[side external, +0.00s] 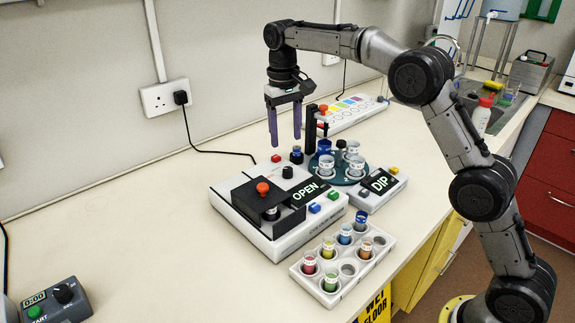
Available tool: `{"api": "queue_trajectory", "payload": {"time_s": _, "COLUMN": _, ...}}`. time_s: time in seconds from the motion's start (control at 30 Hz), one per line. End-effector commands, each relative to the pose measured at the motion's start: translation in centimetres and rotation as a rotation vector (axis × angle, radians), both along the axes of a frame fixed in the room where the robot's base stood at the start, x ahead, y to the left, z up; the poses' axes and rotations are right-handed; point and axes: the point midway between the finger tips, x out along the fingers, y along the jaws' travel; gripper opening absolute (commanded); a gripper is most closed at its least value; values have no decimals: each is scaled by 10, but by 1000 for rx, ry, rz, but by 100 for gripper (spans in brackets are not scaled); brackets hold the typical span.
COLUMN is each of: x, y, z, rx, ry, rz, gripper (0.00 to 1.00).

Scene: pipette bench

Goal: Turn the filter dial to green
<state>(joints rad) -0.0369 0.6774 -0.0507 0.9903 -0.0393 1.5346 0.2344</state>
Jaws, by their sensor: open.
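My gripper (285,141) has two purple fingers pointing down, spread apart with nothing between them. It hangs above the back of a white box-shaped instrument (278,245) with a black top and a sign reading OPEN. A small black knob (288,172) on the instrument's back part lies just below the fingertips, apart from them. It may be the filter dial, but its pointer and marks are too small to read. A red button (276,158) shows behind it. A blue button (314,208) and a green button (333,195) are on the instrument's right side.
A rack of coloured vials (345,285) stands in front. A long strip with coloured squares (352,112) lies behind. A timer (57,305) is front left.

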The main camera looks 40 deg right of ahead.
Motion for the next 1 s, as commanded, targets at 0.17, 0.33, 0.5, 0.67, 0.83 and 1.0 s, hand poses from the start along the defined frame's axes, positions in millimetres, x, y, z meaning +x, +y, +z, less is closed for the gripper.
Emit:
{"api": "queue_trajectory", "payload": {"time_s": 0.17, "x": -2, "y": -2, "z": -37, "rx": 0, "ry": 5, "rz": -1, "gripper": 64}}
{"api": "queue_trajectory", "payload": {"time_s": 0.33, "x": -2, "y": -3, "z": -66, "rx": 0, "ry": 3, "rz": -1, "gripper": 64}}
{"api": "queue_trajectory", "payload": {"time_s": 0.5, "x": -1, "y": -4, "z": -86, "rx": 0, "ry": 2, "rz": -1, "gripper": 64}}
{"api": "queue_trajectory", "payload": {"time_s": 0.67, "x": -1, "y": -4, "z": -94, "rx": 0, "ry": 0, "rz": -1, "gripper": 64}}
{"api": "queue_trajectory", "payload": {"time_s": 0.83, "x": -1, "y": -4, "z": -95, "rx": 0, "ry": 0, "rz": -1, "gripper": 64}}
{"api": "queue_trajectory", "payload": {"time_s": 1.0, "x": -1, "y": -4, "z": -94, "rx": 0, "ry": 0, "rz": -1, "gripper": 51}}
